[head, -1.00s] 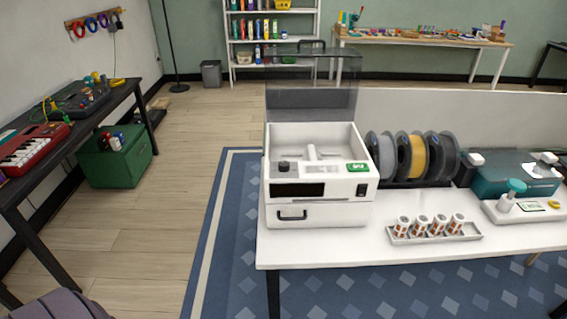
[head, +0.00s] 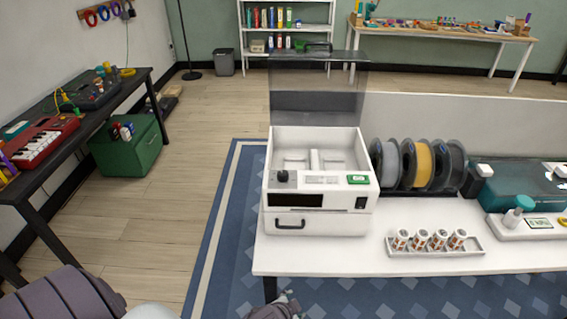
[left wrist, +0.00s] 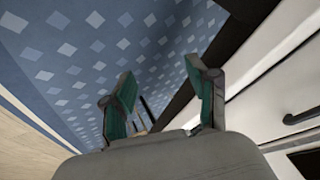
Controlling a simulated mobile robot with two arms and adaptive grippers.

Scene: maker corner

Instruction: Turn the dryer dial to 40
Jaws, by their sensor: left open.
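The dryer (head: 318,222) is a white box on the white table, its clear lid (head: 318,92) standing open. Its black round dial (head: 283,176) is at the left of the front top ledge, above a dark display (head: 298,200). Which number the dial points at is too small to tell. My left gripper (left wrist: 160,82) is open and empty in the left wrist view, its teal-padded fingers over the blue rug. The dryer's black handle (left wrist: 303,117) shows at right there. In the head view a dark part of my left arm shows low, in front of the table edge, apart from the dial. My right gripper is not in view.
Filament spools (head: 423,165) stand right of the dryer. A tray (head: 470,250) with several small cylinders sits near the table's front. The table (head: 350,258) is clear in front of the dryer. A black workbench (head: 112,105) stands at left.

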